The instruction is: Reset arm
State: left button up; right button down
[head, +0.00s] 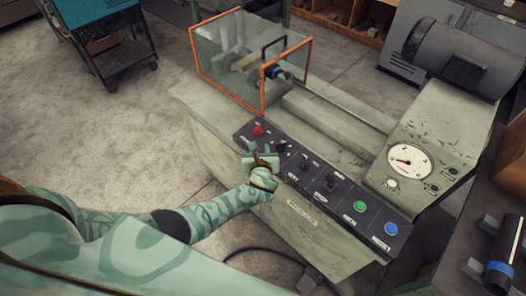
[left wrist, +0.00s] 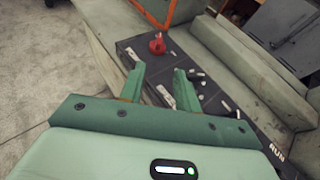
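My left gripper (head: 262,160) is over the left end of the machine's black control panel (head: 330,192). In the left wrist view its two green fingers (left wrist: 156,88) stand apart with nothing visible between them. A red knob (head: 258,130) sits on the panel just beyond the fingers; it also shows in the left wrist view (left wrist: 157,43). Black switches (head: 304,163), a green button (head: 359,206) and a blue button (head: 391,229) lie further right along the panel. I cannot tell whether the fingers touch the panel. My right gripper is not in view.
A clear guard box with an orange frame (head: 263,84) stands on the machine. A round dial (head: 408,161) and a grey motor (head: 450,60) are at the right. A dark cylinder with a blue band (head: 505,245) lies at the right edge. Open floor (head: 110,130) lies to the left.

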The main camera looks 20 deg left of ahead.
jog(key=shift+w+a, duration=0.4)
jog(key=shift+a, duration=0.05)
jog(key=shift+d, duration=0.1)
